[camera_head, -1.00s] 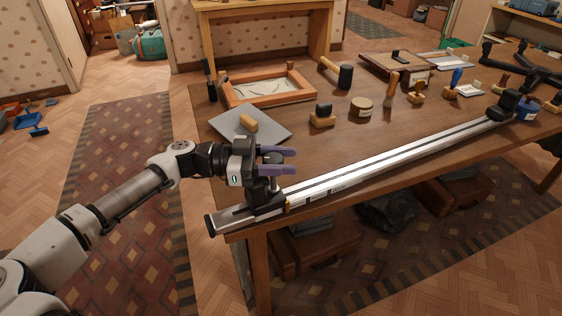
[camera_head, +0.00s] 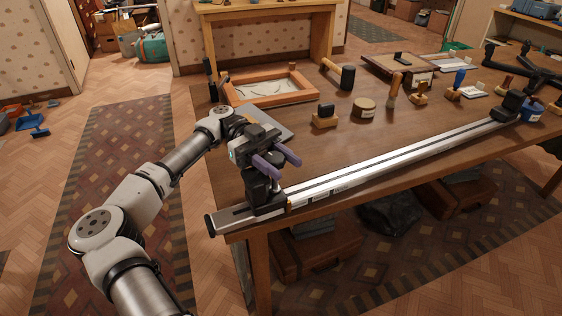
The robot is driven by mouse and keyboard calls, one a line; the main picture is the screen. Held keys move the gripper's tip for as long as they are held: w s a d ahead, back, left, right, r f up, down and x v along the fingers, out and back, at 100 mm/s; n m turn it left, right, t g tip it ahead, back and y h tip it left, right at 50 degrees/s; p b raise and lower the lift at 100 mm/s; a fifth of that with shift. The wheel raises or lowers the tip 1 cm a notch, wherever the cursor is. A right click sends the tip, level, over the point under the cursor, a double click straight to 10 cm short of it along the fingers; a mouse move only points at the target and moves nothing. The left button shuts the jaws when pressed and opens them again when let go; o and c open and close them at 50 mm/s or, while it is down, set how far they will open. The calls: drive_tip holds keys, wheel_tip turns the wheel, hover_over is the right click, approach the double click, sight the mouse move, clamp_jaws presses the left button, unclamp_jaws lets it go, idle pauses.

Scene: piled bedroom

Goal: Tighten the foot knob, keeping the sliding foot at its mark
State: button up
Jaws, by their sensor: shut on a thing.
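A long silver clamp bar (camera_head: 385,165) lies along the table's front edge. The dark sliding foot (camera_head: 265,203) sits on the bar near its left end, with a small yellow mark (camera_head: 289,204) at its right edge. My gripper (camera_head: 284,168) is above the foot, its two purple fingers pointing right and slightly down. It is shut on the foot knob, which is mostly hidden by the fingers and gripper body. A dark block (camera_head: 510,103) stands at the bar's far right end.
On the wooden table (camera_head: 400,130) behind the bar are a framed tray (camera_head: 240,103), a mallet (camera_head: 347,77), a round tin (camera_head: 363,107) and several wood-handled tools. A grey plate (camera_head: 282,129) lies partly behind my gripper. Suitcases (camera_head: 318,255) are under the table.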

drive_tip(key=shift+s+f+m+g+y, duration=0.1)
drive_tip(key=shift+f+m+g+y, duration=0.05)
drive_tip(key=shift+m+g+y, duration=0.3)
drive_tip(key=o, duration=1)
